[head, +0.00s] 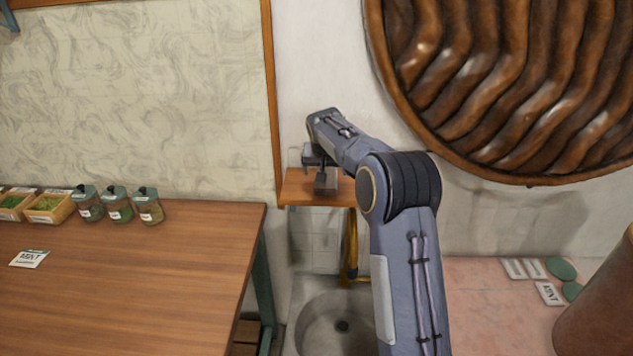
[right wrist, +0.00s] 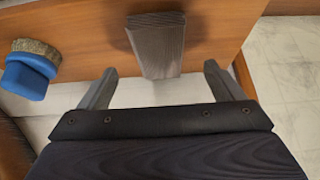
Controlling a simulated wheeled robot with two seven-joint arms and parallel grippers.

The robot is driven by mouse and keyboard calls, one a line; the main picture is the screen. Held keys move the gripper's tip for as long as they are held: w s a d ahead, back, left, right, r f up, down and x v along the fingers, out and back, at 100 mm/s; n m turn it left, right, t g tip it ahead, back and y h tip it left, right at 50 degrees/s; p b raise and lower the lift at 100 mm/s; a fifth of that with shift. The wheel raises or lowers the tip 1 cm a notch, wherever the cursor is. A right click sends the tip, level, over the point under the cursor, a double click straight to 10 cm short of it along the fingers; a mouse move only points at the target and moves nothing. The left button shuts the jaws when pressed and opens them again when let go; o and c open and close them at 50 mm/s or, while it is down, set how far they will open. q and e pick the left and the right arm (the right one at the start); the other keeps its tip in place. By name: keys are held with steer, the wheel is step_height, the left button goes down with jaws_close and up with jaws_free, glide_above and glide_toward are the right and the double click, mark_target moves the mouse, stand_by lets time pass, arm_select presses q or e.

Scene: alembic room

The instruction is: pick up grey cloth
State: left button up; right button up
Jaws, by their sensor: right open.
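The grey cloth (right wrist: 157,45) is a folded, block-like grey piece with fine streaks. It lies on the small wooden shelf (right wrist: 90,38) and also shows in the head view (head: 326,182). My right gripper (right wrist: 160,72) is open, its two fingers apart on either side of the cloth's near end in the right wrist view. I cannot tell whether the fingers touch it, but gaps show on both sides. In the head view my right gripper (head: 319,165) is over the shelf, at the cloth. My left gripper is not in view.
A blue object with a rough brown top (right wrist: 30,70) lies left of the cloth. A basin (head: 325,322) is below the shelf. A wooden table (head: 130,275) with jars (head: 118,207) stands left. A large carved round panel (head: 520,80) hangs at right.

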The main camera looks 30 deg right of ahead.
steer(key=p+x, duration=0.2)
steer(key=x, duration=0.4)
steer(key=shift+w+d+r, duration=0.1)
steer(key=shift+r, duration=0.05)
steer(key=c, duration=1.2)
steer(key=shift+o, duration=0.2)
steer(key=shift+r, duration=0.1)
steer(key=shift+r, duration=0.55)
steer(key=s+a+r+b, duration=0.5)
steer(key=s+a+r, duration=0.2)
steer(key=s+r, duration=0.4)
steer(key=shift+s+a+r+b, duration=0.2)
steer(key=shift+s+r+b, duration=0.2)
steer(key=shift+s, duration=0.15)
